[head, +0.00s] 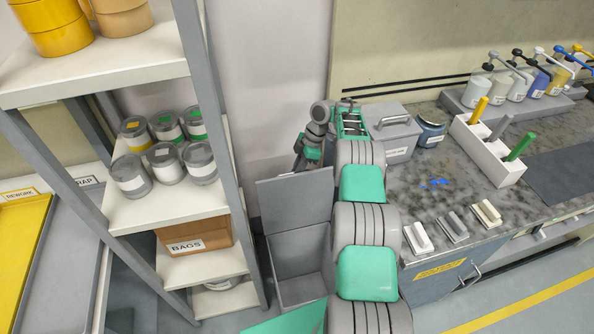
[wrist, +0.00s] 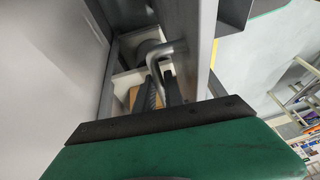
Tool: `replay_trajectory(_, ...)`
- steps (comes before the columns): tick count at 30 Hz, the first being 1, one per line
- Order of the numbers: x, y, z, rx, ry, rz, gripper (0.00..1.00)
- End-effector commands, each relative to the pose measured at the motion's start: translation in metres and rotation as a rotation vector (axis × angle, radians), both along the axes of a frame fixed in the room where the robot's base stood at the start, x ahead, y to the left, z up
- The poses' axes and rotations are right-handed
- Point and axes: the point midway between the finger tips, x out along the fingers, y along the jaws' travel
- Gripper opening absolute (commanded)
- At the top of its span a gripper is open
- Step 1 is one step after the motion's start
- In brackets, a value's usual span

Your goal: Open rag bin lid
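The grey rag bin (head: 301,265) stands on the floor between the shelf and the bench. Its lid (head: 293,207) is raised at the back and stands about upright, so the inside shows. My gripper (head: 298,163) is behind the lid's upper edge, its fingers mostly hidden in the head view. In the wrist view the lid's bent metal handle (wrist: 181,50) runs between the two dark fingers of my gripper (wrist: 160,92), which look closed around it. The lid's grey panel (wrist: 203,45) is beside the handle.
A shelf rack with cans (head: 167,163) and a bags box (head: 194,248) stands close left of the bin. The bench (head: 400,205) is to the right, with a grey handled box (head: 394,135) near my arm. The wall is close behind.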

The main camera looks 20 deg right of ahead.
Motion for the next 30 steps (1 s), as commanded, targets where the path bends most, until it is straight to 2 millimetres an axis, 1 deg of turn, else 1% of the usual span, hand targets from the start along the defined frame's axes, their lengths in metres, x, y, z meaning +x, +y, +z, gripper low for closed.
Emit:
replay_trajectory(1, -0.001, -0.001, -0.001, 0.0, 0.003, -0.001, 0.17)
replay_trajectory(7, 0.0, 0.001, 0.0, 0.0, 0.001, 0.0, 0.34)
replay_trajectory(8, 0.0, 0.001, 0.0, 0.0, 0.001, 0.0, 0.34)
replay_trajectory(17, 0.001, 0.001, 0.003, -0.001, -0.001, 0.001, 0.34)
replay_trajectory(20, 0.001, 0.001, 0.015, -0.001, -0.002, 0.001, 0.34)
replay_trajectory(23, 0.001, 0.0, 0.038, -0.002, -0.004, 0.002, 0.34)
replay_trajectory(24, -0.001, 0.001, 0.028, -0.001, -0.001, 0.001, 0.34)
replay_trajectory(30, -0.013, 0.003, 0.04, -0.001, -0.003, 0.0, 0.34)
